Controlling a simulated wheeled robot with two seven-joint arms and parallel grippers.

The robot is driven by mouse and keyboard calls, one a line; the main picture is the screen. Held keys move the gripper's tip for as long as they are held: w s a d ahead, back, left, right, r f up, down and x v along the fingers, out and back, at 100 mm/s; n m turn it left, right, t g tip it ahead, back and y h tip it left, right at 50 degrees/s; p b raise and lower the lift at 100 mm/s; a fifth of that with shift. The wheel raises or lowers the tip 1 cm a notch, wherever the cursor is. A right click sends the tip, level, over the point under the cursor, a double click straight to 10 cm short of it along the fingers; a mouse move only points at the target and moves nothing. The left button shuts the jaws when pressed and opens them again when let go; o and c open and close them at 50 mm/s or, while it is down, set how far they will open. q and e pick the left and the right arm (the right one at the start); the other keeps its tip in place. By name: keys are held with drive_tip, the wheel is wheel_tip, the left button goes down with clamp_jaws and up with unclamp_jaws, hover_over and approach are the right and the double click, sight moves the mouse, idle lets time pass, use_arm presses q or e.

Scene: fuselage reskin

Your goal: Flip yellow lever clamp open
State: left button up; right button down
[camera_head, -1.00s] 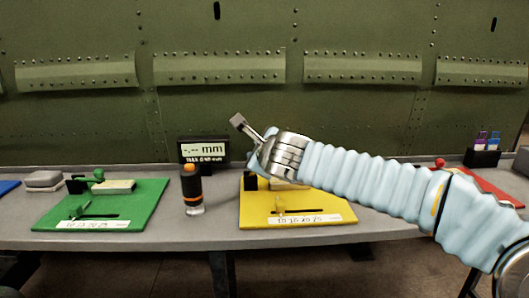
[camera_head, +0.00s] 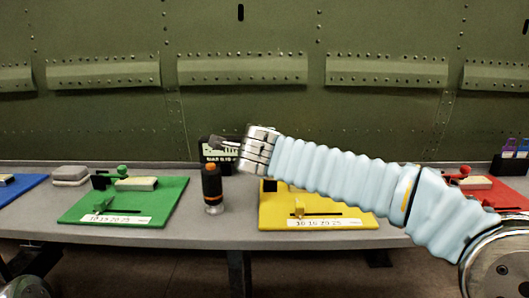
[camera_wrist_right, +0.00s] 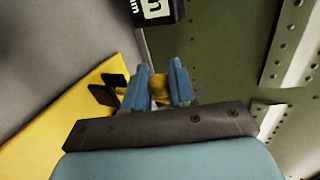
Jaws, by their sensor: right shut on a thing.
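In the head view my right wrist covers the clamp, so the lever's angle cannot be told. My left gripper is not in view.
A black and orange tool (camera_head: 212,190) stands upright left of the yellow board. A black display (camera_head: 214,155) stands behind it. The green board (camera_head: 155,209) is further left, the red board (camera_head: 482,193) to the right. A riveted green panel (camera_head: 240,110) rises behind the bench.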

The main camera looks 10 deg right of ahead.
drive_tip(key=shift+a, duration=0.15)
drive_tip(key=c, duration=1)
unclamp_jaws()
drive_tip(key=v, duration=1.3)
drive_tip(key=shift+s+a+r, duration=0.1)
drive_tip(key=shift+s, duration=0.3)
